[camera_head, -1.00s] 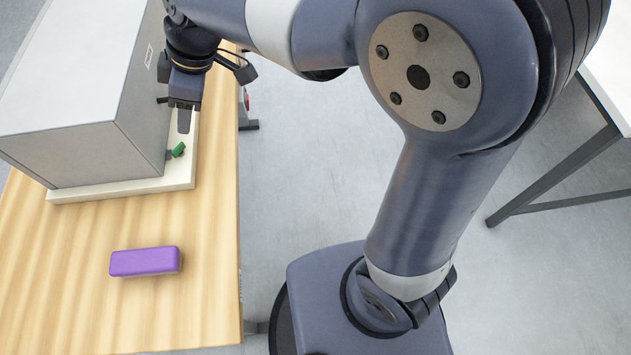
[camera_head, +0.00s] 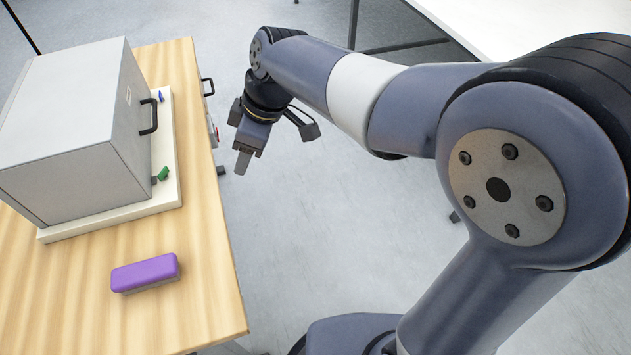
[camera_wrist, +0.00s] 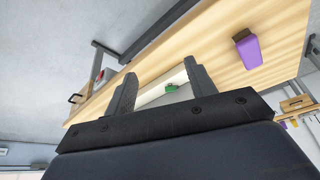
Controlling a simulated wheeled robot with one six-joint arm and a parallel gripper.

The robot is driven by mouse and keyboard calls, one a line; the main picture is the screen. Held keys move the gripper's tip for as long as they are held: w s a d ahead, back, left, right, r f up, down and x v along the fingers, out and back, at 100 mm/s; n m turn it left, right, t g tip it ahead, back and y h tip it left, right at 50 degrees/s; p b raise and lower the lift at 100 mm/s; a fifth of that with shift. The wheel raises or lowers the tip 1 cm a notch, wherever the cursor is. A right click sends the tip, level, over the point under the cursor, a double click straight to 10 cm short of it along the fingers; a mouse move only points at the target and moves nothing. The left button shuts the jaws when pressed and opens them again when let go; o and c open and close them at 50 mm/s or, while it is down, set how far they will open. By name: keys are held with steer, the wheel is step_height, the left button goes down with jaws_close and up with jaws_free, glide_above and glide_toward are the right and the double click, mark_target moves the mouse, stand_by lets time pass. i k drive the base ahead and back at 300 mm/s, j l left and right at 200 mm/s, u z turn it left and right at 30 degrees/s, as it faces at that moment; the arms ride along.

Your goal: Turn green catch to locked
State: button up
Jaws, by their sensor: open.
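The green catch (camera_head: 163,174) sits low on the front of the grey box (camera_head: 70,130), near the box's near corner. It also shows in the wrist view (camera_wrist: 171,88) between my two fingers. A small blue catch (camera_head: 161,97) is farther back, past the black handle (camera_head: 150,116). My gripper (camera_head: 243,163) is open and empty. It hangs over the floor, right of the table and apart from the green catch. The catch is too small to tell which way it is turned.
The box stands on a pale base plate (camera_head: 110,221) on the wooden table (camera_head: 190,260). A purple block (camera_head: 145,273) lies on the table in front of it. A white table (camera_head: 520,25) stands at the far right.

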mark_target(163, 175)
steer(key=k+l+z, duration=0.1)
steer(key=k+z, duration=0.2)
steer(key=k+j+z, duration=0.1)
steer(key=j, duration=0.3)
steer(key=k+j+z, duration=0.1)
steer(key=k+j, duration=0.15)
steer(key=j, duration=0.2)
steer(key=k+j+z, duration=0.1)
steer(key=j, duration=0.3)
steer(key=k, duration=0.05)
